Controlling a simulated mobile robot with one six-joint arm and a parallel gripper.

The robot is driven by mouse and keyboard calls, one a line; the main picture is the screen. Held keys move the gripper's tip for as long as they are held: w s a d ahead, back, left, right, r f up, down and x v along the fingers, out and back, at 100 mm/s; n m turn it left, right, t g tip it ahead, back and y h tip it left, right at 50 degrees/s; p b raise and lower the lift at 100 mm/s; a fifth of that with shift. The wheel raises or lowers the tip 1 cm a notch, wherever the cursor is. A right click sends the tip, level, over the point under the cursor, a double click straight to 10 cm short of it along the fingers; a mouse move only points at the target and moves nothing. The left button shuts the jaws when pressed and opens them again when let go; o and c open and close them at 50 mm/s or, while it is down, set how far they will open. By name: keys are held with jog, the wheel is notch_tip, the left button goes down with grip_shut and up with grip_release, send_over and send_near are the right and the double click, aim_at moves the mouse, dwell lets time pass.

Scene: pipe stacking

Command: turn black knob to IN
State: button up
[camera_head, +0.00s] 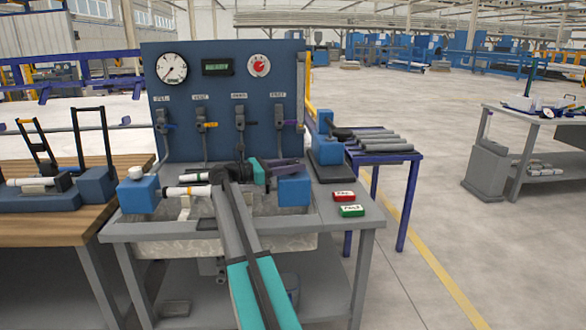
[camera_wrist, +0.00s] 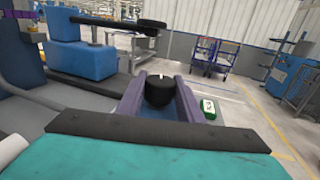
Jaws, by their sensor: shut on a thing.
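The black knob (camera_wrist: 160,91) sits between the purple fingers of my gripper (camera_wrist: 161,95) in the wrist view. A short white mark shows on top of it. My gripper is shut on the knob, with a finger on each side. In the head view my gripper (camera_head: 288,167) reaches over the right end of the bench, by the right blue block (camera_head: 293,191). The knob cannot be made out there. No IN label is legible, so I cannot tell the knob's setting.
A blue panel (camera_head: 225,75) with gauges and several valve levers stands behind the bench. A red box (camera_head: 343,196) and a green box (camera_head: 352,211) lie on the bench's right side. A blue machine with a black handwheel (camera_head: 342,132) stands behind right, beside several grey pipes (camera_head: 380,140).

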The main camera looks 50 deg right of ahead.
dwell(0.4)
jog(key=o, duration=1.1)
jog(key=shift+c, duration=0.2)
jog(key=shift+a, duration=0.1)
jog(key=v, duration=1.3)
jog(key=shift+w+a, duration=0.2)
jog(key=shift+w, duration=0.05)
